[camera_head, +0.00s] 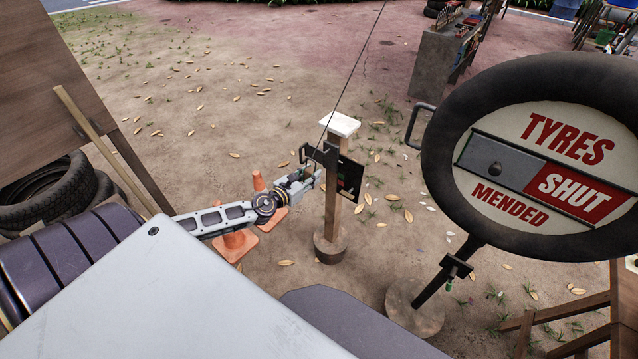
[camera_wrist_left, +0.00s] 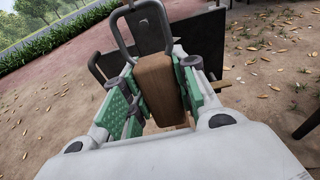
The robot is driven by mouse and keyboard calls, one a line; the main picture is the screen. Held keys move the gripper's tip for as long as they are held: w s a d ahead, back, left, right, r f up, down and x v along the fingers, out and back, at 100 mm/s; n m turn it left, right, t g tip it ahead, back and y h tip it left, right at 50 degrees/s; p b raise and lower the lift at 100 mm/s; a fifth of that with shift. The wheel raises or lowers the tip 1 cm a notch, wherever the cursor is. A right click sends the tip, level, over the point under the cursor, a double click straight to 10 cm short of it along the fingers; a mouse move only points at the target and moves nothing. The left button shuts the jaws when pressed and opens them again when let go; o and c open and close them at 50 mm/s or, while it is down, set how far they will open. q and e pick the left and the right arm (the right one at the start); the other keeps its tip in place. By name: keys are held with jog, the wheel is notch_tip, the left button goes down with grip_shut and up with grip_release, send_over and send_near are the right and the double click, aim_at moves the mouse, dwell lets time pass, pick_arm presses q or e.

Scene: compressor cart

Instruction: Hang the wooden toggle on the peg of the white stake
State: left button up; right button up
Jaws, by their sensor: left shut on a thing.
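My left gripper (camera_head: 306,178) is beside the white-topped stake (camera_head: 340,124), on its left side. In the left wrist view, its green-padded fingers (camera_wrist_left: 155,95) are shut on a brown wooden block, the toggle (camera_wrist_left: 158,82). A grey metal loop (camera_wrist_left: 141,22) rises at the top of the toggle. The stake has a wooden post (camera_head: 333,210) and a round base (camera_head: 332,248). A dark plate (camera_head: 348,178) is at the post, near the gripper. A thin dark line runs up from here to the upper right. I cannot make out the peg clearly. My right gripper is not in view.
Orange cones (camera_head: 234,243) stand behind my left forearm. A large round tyre sign (camera_head: 545,165) on a dark post stands to the right. Tyres (camera_head: 45,195) and a wooden board (camera_head: 75,75) are at the left. Open leaf-strewn ground lies beyond the stake.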

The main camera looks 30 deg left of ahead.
pick_arm(q)
jog(key=shift+w+a+f, duration=0.15)
jog(key=shift+a+f, duration=0.3)
jog(key=shift+a, duration=0.05)
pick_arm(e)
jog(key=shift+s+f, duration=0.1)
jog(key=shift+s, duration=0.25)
pick_arm(q)
jog(key=shift+w+f, duration=0.1)
jog(key=shift+w, duration=0.1)
